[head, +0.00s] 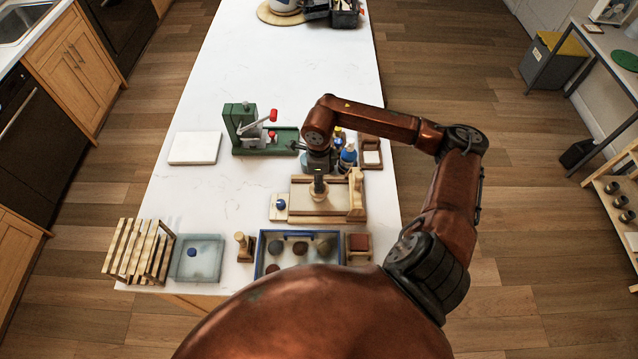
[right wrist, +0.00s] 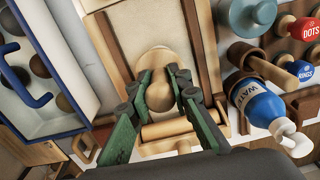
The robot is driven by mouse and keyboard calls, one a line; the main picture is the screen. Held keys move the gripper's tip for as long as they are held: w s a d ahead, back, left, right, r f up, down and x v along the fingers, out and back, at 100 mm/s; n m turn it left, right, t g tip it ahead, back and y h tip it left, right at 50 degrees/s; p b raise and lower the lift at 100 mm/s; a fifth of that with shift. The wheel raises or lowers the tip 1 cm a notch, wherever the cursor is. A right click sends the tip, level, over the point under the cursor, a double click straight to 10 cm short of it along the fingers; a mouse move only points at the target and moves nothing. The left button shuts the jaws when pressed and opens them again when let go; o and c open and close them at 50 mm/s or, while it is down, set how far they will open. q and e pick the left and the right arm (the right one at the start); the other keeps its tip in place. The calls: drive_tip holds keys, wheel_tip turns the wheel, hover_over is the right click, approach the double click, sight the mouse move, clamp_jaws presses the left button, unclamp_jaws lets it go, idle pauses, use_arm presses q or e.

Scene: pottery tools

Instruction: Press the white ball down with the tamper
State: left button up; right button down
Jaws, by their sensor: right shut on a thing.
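My right gripper (head: 318,187) is over the pale board (head: 300,206) of a wooden frame near the table's front. In the right wrist view its green fingers (right wrist: 160,92) are shut on a round-headed wooden tool (right wrist: 156,64), which looks like the tamper. The tool's head is above the pale board, between two wooden rails. I cannot tell whether it touches anything below. My left gripper is not in view.
A blue-rimmed tray (head: 257,258) with several dark balls stands in front. A blue water bottle (right wrist: 262,108) stands beside the frame. A green press (head: 262,136) and a white slab (head: 195,148) are farther back. The left middle of the table is clear.

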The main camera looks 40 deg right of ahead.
idle(0.3)
drive_tip(key=shift+r+p, duration=1.1)
drive_tip(key=shift+r, duration=1.45)
drive_tip(key=shift+f, duration=0.1)
